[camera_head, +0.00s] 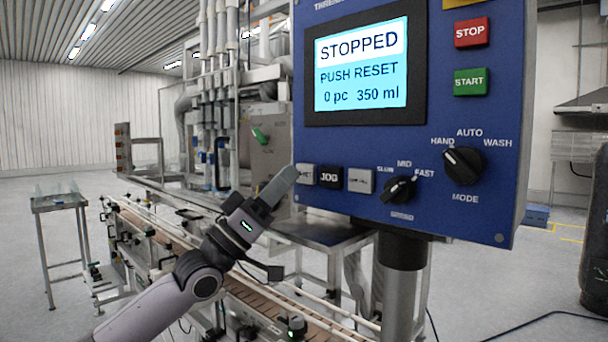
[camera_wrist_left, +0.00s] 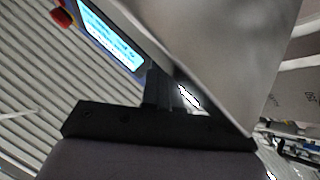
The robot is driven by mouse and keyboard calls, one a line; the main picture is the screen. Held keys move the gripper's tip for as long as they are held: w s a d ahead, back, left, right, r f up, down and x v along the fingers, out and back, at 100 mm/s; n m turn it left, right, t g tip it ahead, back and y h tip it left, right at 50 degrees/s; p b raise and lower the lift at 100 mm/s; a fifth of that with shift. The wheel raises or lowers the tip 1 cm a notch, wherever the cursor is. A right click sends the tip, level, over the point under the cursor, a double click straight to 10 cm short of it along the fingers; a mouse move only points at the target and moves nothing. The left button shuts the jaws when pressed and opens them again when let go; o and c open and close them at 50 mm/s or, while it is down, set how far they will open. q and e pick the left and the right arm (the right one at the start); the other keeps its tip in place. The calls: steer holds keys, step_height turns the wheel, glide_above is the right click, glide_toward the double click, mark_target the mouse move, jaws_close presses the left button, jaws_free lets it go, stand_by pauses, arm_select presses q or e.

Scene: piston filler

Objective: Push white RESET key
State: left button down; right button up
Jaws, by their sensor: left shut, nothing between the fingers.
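The white RESET key (camera_head: 306,173) sits at the left end of the lower key row on the blue control panel (camera_head: 450,215). Its lettering is partly covered by my fingertip. My left gripper (camera_head: 291,174) is shut and empty, its grey fingers pointing up and right at the key. The tip overlaps the key's left edge; I cannot tell whether it touches. The display (camera_head: 361,68) reads STOPPED, PUSH RESET, 0 pc, 350 ml. In the left wrist view the fingers (camera_wrist_left: 215,50) fill the upper right, with the display (camera_wrist_left: 113,38) behind. My right gripper is out of view.
A black JOG key (camera_head: 330,177) and a grey key (camera_head: 361,181) are right of RESET. Two black knobs (camera_head: 399,190), (camera_head: 463,165), a red STOP key (camera_head: 472,32) and a green START key (camera_head: 471,81) share the panel. A conveyor (camera_head: 255,297) runs below.

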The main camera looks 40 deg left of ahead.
arm_select(q)
steer(key=shift+w, duration=0.1)
stand_by(0.7)
steer(key=shift+w+r+p, duration=0.1)
steer(key=shift+w+p, duration=0.15)
steer(key=shift+p, duration=0.05)
